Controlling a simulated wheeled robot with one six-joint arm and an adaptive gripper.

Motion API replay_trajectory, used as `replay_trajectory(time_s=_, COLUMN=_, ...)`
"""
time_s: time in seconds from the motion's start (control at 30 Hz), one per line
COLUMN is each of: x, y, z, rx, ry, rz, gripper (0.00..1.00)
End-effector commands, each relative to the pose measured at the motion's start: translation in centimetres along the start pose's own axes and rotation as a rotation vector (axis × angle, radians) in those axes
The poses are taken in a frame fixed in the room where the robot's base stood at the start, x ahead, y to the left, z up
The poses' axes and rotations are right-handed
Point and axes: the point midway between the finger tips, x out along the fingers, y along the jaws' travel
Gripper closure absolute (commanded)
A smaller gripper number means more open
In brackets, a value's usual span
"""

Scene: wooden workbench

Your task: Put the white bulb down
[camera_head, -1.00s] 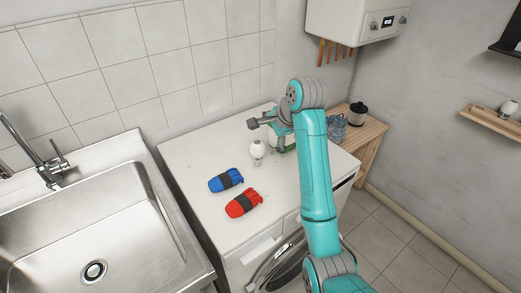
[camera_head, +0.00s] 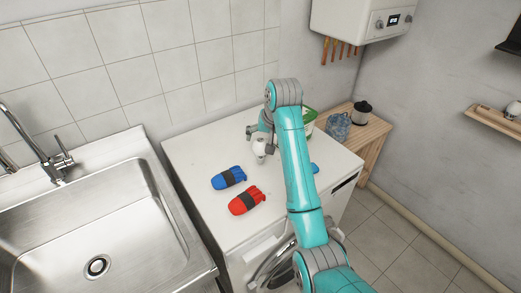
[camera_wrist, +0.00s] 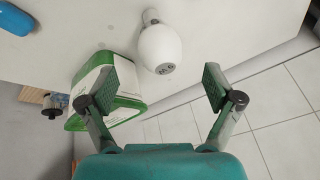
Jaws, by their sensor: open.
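In the wrist view the bulb (camera_wrist: 160,46) shows whole, round end toward the camera, between and beyond the fingertips. My gripper (camera_head: 259,133) is right at the bulb in the head view, partly covering its top. In the wrist view my gripper (camera_wrist: 160,84) is open, with clear space between each finger and the bulb.
A blue bundle (camera_head: 228,178) and a red bundle (camera_head: 246,200) lie in front of the bulb. A green and white box (camera_wrist: 122,82) stands close by, beside one finger in the wrist view. A sink (camera_head: 110,225) is at left, a wooden stand (camera_head: 372,135) at right.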

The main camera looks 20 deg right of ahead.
Motion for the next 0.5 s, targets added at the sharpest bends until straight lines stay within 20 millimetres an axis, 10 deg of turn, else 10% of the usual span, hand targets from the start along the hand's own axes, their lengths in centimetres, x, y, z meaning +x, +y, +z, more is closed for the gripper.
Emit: replay_trajectory(time_s=0.5, x=5.3, y=0.0, z=0.0, rx=0.002, ry=-0.002, rz=0.0, gripper=0.1)
